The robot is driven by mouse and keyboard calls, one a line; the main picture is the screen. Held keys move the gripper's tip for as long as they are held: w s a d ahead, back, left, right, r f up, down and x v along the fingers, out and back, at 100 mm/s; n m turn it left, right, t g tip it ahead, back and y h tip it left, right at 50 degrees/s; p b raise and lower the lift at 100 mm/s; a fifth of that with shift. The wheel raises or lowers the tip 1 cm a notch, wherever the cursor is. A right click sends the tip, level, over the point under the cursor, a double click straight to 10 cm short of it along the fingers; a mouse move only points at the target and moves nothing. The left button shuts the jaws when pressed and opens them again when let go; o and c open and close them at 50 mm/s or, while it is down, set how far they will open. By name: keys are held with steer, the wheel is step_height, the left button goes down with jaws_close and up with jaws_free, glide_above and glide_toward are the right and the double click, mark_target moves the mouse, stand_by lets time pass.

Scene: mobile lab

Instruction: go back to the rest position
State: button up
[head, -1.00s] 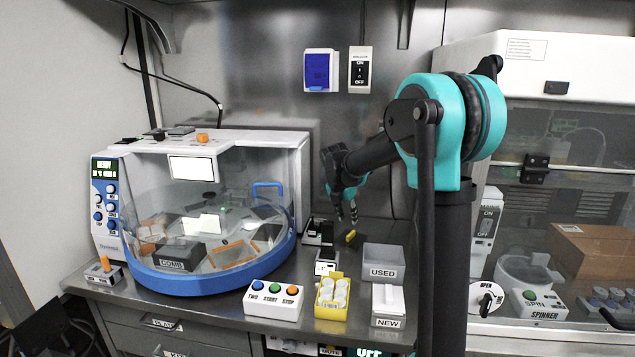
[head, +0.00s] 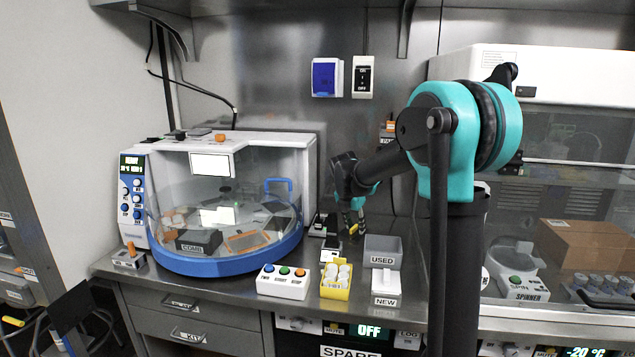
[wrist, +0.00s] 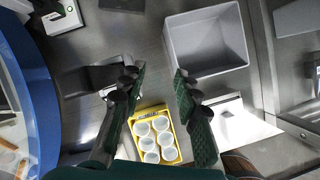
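My gripper (head: 355,228) hangs over the back of the steel bench, left of the grey USED bin (head: 382,247). In the wrist view my gripper (wrist: 158,76) is open, its two dark green fingers well apart. Nothing is held between them. The yellow rack of white cups (wrist: 157,137) shows below and between the fingers in that view. The USED bin (wrist: 207,38) is at the upper right there. A small yellow thing (head: 353,229) shows by the fingertips in the head view; I cannot tell if it touches them.
The large blue-rimmed machine (head: 228,263) stands at the left of the bench. A three-button box (head: 283,285), the yellow rack (head: 336,283) and the NEW box (head: 386,288) line the front edge. A glass-fronted cabinet (head: 565,150) is at the right.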

steer(key=s+d+f+m+t, duration=0.1)
steer(key=s+d+m, duration=0.1)
steer(key=s+m, duration=0.5)
steer(key=s+d+f+m+t+y, duration=0.1)
steer(key=s+d+f+m, duration=0.1)
steer(key=s+m, duration=0.5)
steer(key=s+d+f+m+t+y, duration=0.1)
steer(key=s+d+f+m, duration=0.1)
steer(key=s+m, duration=0.5)
steer(key=shift+s+d+f+m, duration=0.15)
steer(key=shift+m, duration=1.55)
steer(key=shift+s+d+f+m, duration=0.1)
steer(key=shift+m, duration=1.6)
steer(key=s+f+g, duration=0.2)
steer(key=s+f, duration=0.5)
steer(key=s, duration=0.5)
steer(key=shift+s+f+g, duration=0.2)
steer(key=shift+s+g, duration=0.15)
steer(key=shift+g, duration=0.05)
steer(key=shift+o, duration=0.2)
steer(key=shift+w, duration=0.1)
